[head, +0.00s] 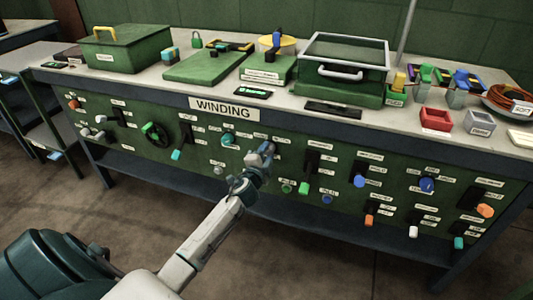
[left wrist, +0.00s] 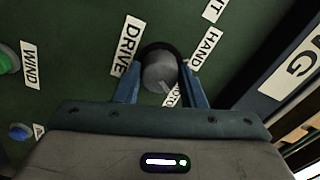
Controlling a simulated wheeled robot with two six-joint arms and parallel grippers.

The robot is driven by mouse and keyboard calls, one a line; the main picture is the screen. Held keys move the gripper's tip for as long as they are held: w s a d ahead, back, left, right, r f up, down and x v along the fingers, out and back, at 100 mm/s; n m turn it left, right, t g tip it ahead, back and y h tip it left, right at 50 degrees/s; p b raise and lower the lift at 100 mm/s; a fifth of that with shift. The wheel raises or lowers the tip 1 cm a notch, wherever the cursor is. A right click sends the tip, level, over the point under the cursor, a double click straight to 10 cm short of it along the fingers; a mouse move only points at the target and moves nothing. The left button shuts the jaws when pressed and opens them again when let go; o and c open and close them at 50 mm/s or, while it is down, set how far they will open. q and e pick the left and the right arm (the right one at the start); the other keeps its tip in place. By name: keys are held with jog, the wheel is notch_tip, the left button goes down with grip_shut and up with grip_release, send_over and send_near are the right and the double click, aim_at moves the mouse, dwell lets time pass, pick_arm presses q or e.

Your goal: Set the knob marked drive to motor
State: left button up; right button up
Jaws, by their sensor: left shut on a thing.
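In the left wrist view a round grey knob (left wrist: 159,73) sits on the green panel, beside the white label DRIVE (left wrist: 128,46). The label HAND (left wrist: 205,48) is on its other side. A further label (left wrist: 173,97), partly hidden, shows letters that fit MOTOR. A pale mark on the knob's face points toward that label. My left gripper (left wrist: 159,80) has its two blue fingers shut on the knob, one on each side. In the head view my left gripper (head: 264,151) is at the panel's front, right of centre below the WINDING sign, and covers the knob.
The WINDING sign (head: 225,108) is above the gripper. A teal knob (head: 227,140) is just left of it, and green knobs (head: 304,188) and black switches (head: 313,160) are to the right. A green box (head: 125,47) and other items stand on the bench top. The floor in front is clear.

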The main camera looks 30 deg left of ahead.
pick_arm(q)
jog(key=o, duration=1)
jog(key=v, duration=1.1)
jog(key=shift+b, duration=0.4)
pick_arm(e)
jog(key=shift+w+a+f+t, duration=0.3)
jog(key=shift+a+t, duration=0.1)
pick_arm(q)
jog(key=shift+w+f, duration=0.1)
pick_arm(e)
jog(key=shift+s+f, duration=0.1)
jog(key=shift+s, duration=0.05)
jog(key=shift+w+d, duration=0.1)
jog(key=shift+w, duration=0.2)
